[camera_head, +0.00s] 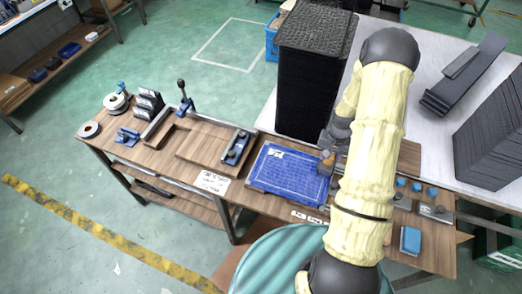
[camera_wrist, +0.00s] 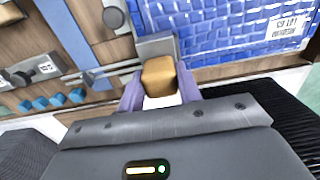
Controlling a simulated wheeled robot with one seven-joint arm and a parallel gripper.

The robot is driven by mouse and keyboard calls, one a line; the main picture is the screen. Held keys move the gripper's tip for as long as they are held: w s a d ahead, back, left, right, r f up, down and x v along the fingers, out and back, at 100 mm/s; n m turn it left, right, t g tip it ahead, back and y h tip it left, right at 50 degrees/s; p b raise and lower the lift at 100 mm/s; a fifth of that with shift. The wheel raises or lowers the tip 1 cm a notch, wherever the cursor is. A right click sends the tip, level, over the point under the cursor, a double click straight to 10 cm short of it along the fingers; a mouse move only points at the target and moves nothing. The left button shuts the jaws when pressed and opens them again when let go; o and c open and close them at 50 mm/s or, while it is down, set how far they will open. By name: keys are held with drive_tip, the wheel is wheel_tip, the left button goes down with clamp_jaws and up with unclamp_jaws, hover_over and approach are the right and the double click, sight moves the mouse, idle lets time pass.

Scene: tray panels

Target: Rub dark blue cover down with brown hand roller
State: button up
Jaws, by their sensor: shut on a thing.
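The dark blue cover (camera_head: 285,172) lies flat on the wooden bench in the head view, with a white label near its upper left corner. In the wrist view the cover (camera_wrist: 235,35) fills the upper right and has a raised grid pattern. The brown hand roller (camera_wrist: 159,76) is between my gripper's two purple fingers (camera_wrist: 160,88), which are shut on its tan block. Its grey end (camera_wrist: 156,46) overlaps the cover's edge in the picture; I cannot tell whether it touches. The roller (camera_head: 326,160) shows at the cover's right edge in the head view. My arm hides part of the bench beyond.
A tall black stack (camera_head: 315,60) stands behind the cover. A blue-and-grey tool (camera_head: 236,146) lies left of it. Blue knobs (camera_head: 417,187) and a blue block (camera_head: 410,240) sit at the right. A green ribbed drum (camera_head: 275,262) stands in front of the bench.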

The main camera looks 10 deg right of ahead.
wheel_tip(320, 180, up, 3)
drive_tip(key=shift+f+p, duration=0.2)
drive_tip(key=shift+p, duration=0.1)
drive_tip(key=shift+w+a+r, duration=0.1)
drive_tip(key=shift+a+r, duration=0.1)
wheel_tip(320, 180, up, 2)
drive_tip(key=shift+d+r+p, duration=0.15)
drive_tip(key=shift+p, duration=0.85)
drive_tip(key=shift+w+r+p, duration=0.15)
drive_tip(key=shift+r+p, duration=0.35)
drive_tip(key=shift+r, duration=0.55)
drive_tip(key=shift+s+d+r+p, duration=0.2)
drive_tip(key=shift+s+r+p, duration=0.05)
drive_tip(key=shift+r+p, duration=0.15)
drive_tip(key=shift+w+a+f, duration=0.1)
drive_tip(key=shift+w+a, duration=0.05)
drive_tip(key=shift+a, duration=0.2)
drive_tip(key=shift+d, duration=0.1)
